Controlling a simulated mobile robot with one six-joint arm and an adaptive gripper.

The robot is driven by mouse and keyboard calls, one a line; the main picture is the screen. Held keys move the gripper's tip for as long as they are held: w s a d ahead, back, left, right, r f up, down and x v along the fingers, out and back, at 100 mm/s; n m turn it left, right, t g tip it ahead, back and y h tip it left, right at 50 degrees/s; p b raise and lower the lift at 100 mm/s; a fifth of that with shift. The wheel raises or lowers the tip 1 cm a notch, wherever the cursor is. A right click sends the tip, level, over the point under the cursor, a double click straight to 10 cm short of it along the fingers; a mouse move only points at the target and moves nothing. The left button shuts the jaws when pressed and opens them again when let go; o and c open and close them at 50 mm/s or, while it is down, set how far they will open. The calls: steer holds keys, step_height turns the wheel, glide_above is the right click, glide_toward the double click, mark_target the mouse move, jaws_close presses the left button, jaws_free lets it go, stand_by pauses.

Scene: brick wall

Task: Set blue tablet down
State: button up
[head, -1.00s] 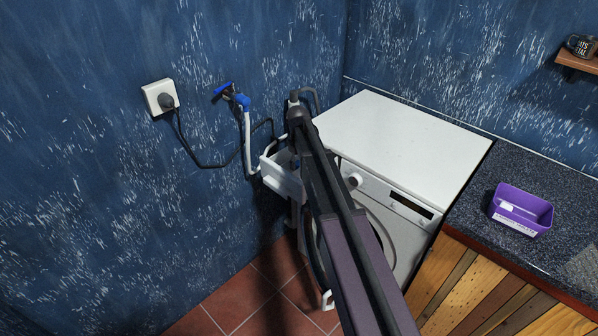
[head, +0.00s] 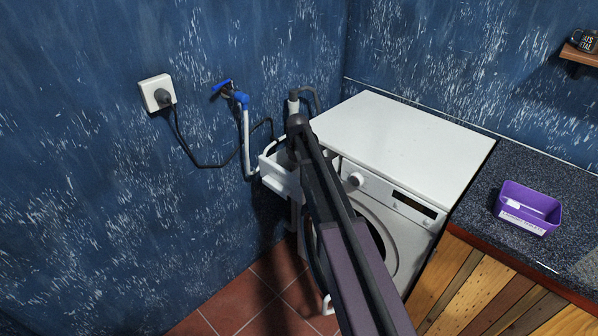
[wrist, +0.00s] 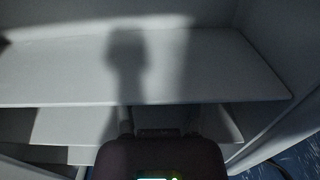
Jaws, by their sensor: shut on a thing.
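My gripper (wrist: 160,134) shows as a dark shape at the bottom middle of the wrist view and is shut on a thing. The blue tablet itself cannot be made out in either view; my gripper and arm hide what is held. In the head view my arm reaches to the white pulled-out drawer (head: 279,180) at the washing machine's upper left front. In the wrist view the gripper is close to pale grey panels (wrist: 215,62), with its shadow on them. I cannot tell whether it touches them.
The white washing machine (head: 405,145) stands in the corner, its round door partly behind my arm. To its right is a dark speckled counter (head: 480,215) with a purple tub (head: 530,208). A tap with a hose (head: 241,100) and a plugged socket (head: 156,93) are on the left wall.

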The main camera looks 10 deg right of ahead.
steer(key=shift+f, duration=0.25)
steer(key=o, duration=0.9)
steer(key=shift+r, duration=0.1)
steer(key=shift+r, duration=0.15)
step_height(320, 180, up, 12)
steer(key=p, duration=1.2)
steer(key=s+m, duration=0.2)
steer(key=s, duration=0.7)
steer(key=s+d+m, duration=0.1)
steer(key=s+m, duration=0.1)
steer(key=s, duration=0.8)
steer(key=s+m, duration=0.3)
steer(key=s, duration=0.6)
steer(key=shift+s+d, duration=0.25)
steer(key=shift+d, duration=0.05)
